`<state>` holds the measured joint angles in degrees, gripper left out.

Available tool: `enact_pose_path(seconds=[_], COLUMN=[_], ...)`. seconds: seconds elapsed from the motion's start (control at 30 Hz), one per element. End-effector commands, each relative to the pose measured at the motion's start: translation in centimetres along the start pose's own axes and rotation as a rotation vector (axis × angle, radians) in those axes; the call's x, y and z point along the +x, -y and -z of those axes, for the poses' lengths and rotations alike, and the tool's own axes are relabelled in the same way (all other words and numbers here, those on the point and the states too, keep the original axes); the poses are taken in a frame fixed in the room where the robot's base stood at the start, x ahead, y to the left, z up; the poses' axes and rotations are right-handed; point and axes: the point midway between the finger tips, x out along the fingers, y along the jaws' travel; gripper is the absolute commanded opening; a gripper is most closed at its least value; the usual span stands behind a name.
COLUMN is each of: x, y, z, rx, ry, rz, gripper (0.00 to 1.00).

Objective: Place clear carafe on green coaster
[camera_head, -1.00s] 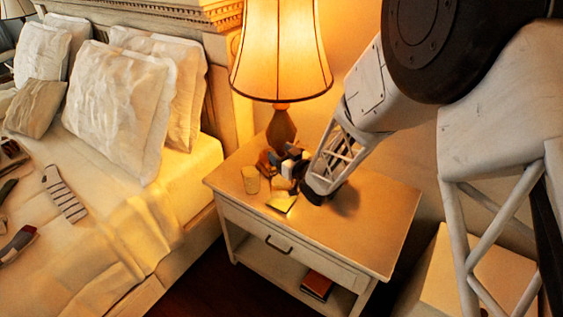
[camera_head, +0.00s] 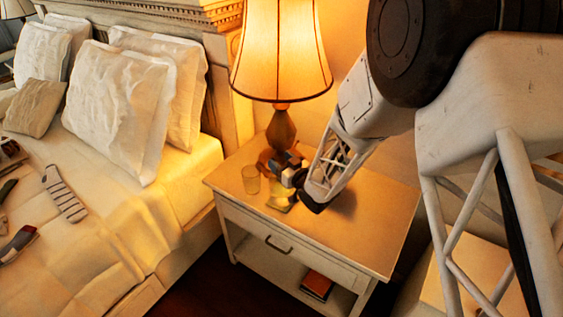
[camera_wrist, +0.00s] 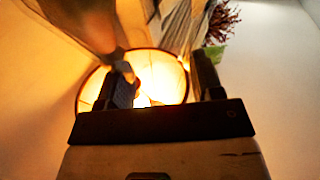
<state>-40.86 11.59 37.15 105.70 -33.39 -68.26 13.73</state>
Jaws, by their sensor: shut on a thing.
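The green coaster (camera_head: 279,206) lies on the nightstand top, left of its middle, and looks yellow-green in the lamplight. My gripper (camera_head: 284,169) is low over the nightstand beside the lamp base. It is shut on a pale see-through thing, apparently the clear carafe (camera_head: 281,188), which shows over the coaster's far part. I cannot tell whether its bottom touches the coaster. In the wrist view, my gripper's two dark fingers (camera_wrist: 164,84) stand against the bright lampshade, with blurred translucent shapes beyond them. The carafe's outline is unclear there.
A clear drinking glass (camera_head: 251,180) stands just left of the coaster. The lamp (camera_head: 282,128) stands close behind my gripper. The nightstand top (camera_head: 345,232) is bare toward the front right. The bed (camera_head: 120,235) is at left.

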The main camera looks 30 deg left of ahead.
Motion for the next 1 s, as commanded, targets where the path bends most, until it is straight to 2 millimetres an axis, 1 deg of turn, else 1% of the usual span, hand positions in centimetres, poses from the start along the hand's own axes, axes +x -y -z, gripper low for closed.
enact_pose_path(seconds=[0.13, 0.17, 0.3, 0.57, 0.73, 0.87, 1.0], x=[0.0, 0.0, 0.0, 0.0, 0.0, -0.8, -2.2], y=[0.0, 0.0, 0.0, 0.0, 0.0, 0.0, 0.0], z=[-0.2, -0.3, -0.3, -0.3, 0.1, 0.0, 0.0], rx=[0.000, 0.000, 0.000, 0.000, 0.000, 0.000, 0.000], ry=[-0.002, 0.000, 0.000, 0.000, 0.000, 0.000, 0.001], rz=[0.000, 0.000, 0.000, 0.000, 0.000, 0.000, 0.000], gripper=[0.00, 0.64, 0.85, 0.86, 0.86, 0.86, 0.86])
